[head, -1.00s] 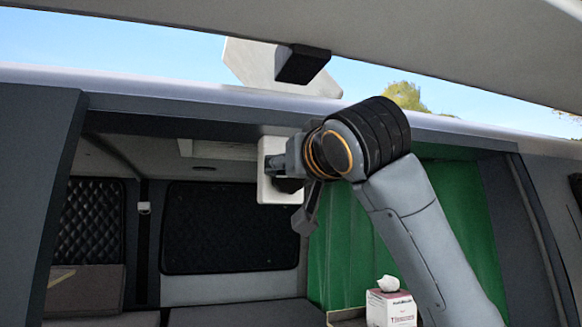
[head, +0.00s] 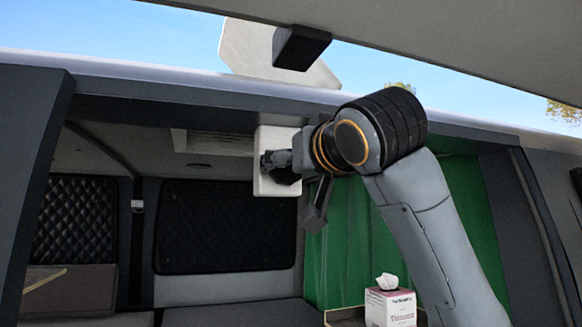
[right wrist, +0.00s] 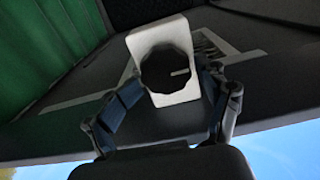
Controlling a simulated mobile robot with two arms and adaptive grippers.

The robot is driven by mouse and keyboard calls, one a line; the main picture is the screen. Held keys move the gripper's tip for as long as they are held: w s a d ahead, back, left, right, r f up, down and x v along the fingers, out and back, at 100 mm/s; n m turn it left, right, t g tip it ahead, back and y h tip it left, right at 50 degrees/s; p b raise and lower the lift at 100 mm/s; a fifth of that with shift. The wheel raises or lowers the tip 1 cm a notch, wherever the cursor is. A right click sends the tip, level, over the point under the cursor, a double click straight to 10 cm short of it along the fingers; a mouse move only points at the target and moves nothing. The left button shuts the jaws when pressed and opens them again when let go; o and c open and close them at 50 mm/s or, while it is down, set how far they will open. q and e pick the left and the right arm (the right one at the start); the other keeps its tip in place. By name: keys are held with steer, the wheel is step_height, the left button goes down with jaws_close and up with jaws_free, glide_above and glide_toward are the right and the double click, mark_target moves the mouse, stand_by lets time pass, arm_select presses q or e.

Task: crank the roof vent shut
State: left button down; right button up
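A white plate (head: 265,138) hangs under the roof edge at the top of the van's opening. In the right wrist view the plate (right wrist: 182,98) carries a dark round knob (right wrist: 165,68) with a short pale mark. My right gripper (head: 280,166) is at the front of the plate. In the right wrist view its fingers (right wrist: 172,82) are apart, one on each side of the knob, with slight gaps showing. A pale flat panel (head: 246,48) stands tilted above the roof; I cannot tell whether it is the vent lid. My left gripper is not in view.
A slatted ceiling grille (head: 215,143) lies behind the plate. A green curtain (head: 335,250) hangs to the right, with a tissue box (head: 390,306) below. The raised tailgate (head: 420,35) with a dark block (head: 300,47) is overhead. Space left of the plate is open.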

steer(key=b+v, duration=0.6)
steer(key=v, duration=0.8)
steer(key=shift+a+r, duration=0.15)
steer(key=shift+a, duration=0.05)
stand_by(0.5)
steer(key=shift+w, duration=0.1)
stand_by(0.3)
